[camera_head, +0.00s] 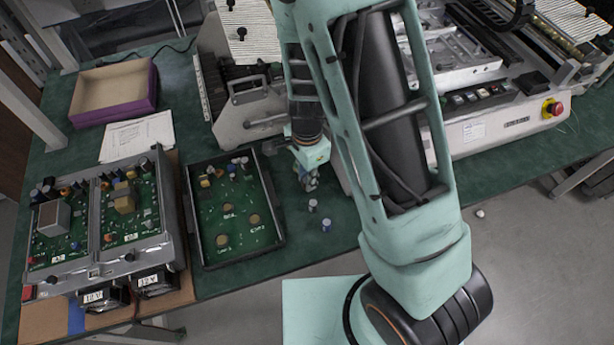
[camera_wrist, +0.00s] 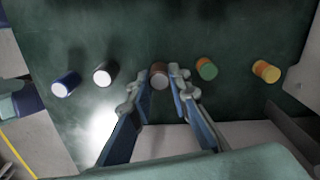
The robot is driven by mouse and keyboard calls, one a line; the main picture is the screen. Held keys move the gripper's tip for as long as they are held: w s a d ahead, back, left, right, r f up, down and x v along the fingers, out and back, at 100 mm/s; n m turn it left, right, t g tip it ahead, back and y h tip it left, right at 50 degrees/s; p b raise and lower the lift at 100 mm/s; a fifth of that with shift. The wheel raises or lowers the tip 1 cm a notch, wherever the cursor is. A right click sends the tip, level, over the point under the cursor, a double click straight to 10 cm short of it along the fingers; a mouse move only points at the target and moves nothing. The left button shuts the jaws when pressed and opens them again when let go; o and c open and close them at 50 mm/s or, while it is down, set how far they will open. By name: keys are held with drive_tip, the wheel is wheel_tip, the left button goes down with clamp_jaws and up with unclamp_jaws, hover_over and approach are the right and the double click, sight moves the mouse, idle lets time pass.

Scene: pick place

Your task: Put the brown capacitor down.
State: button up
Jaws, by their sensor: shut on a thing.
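The brown capacitor (camera_wrist: 159,76), with a pale grey-brown end, is between the fingertips of my gripper (camera_wrist: 161,88) in the wrist view. My gripper is shut on it. In the head view my gripper (camera_head: 310,183) points down over the green table, to the right of the board tray. I cannot pick out the brown capacitor there. Whether it touches the table or hangs just above it, I cannot tell.
In the wrist view a blue capacitor (camera_wrist: 66,84) and a black one (camera_wrist: 105,73) stand left, a green-orange one (camera_wrist: 207,68) and an orange-yellow one (camera_wrist: 266,71) right. A tray with a green board (camera_head: 278,236) lies left of my gripper in the head view.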

drive_tip(key=shift+f, duration=0.1)
drive_tip(key=shift+f, duration=0.15)
drive_tip(key=o, duration=0.9)
drive_tip(key=shift+c, duration=0.2)
wheel_tip(320, 180, up, 12)
drive_tip(key=p, duration=0.2)
drive_tip(key=shift+r, duration=0.25)
